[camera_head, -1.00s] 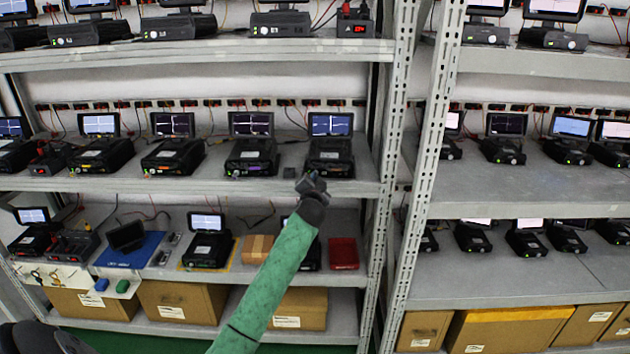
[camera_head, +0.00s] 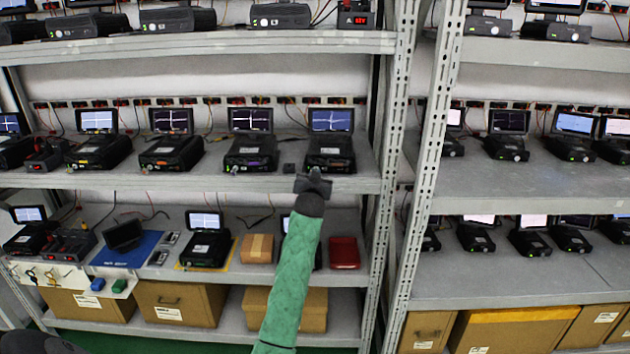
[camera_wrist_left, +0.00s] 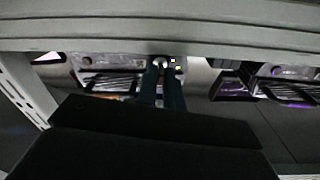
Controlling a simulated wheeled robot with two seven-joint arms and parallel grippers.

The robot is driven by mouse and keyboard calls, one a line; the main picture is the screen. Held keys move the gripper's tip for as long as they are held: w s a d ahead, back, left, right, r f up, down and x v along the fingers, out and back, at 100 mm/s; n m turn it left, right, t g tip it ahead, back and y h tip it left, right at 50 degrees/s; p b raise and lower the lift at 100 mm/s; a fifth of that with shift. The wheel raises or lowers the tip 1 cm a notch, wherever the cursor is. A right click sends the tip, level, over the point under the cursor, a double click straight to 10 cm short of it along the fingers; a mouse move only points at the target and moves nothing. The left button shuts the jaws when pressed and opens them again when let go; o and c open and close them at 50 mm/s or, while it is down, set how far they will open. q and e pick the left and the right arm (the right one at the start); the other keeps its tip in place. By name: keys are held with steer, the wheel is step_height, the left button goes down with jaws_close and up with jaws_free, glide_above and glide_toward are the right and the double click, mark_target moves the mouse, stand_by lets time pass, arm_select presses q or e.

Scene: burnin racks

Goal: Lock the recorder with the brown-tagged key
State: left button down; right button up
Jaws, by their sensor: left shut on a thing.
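My left gripper (camera_head: 313,184) is in front of the middle shelf's front edge, just below the right-hand recorder (camera_head: 330,156) of that shelf. It is shut on a small key, seen as a pale round bit between the fingertips in the left wrist view (camera_wrist_left: 160,64). The colour of its tag cannot be made out. The recorder is a black box with a lit screen (camera_head: 331,120) and a small orange mark on its front. In the left wrist view the fingers point toward the shelf edge and device fronts. My right gripper is not in view.
Other recorders stand to the left on the same shelf (camera_head: 210,182), one with a purple mark (camera_head: 250,153). A small dark block (camera_head: 289,168) sits beside the recorder. A rack upright (camera_head: 390,200) is to the right. Below are a red box (camera_head: 344,253) and a key holder (camera_head: 50,275).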

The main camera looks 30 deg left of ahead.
arm_select(q)
steer(key=n+b, duration=0.1)
steer(key=n, duration=1)
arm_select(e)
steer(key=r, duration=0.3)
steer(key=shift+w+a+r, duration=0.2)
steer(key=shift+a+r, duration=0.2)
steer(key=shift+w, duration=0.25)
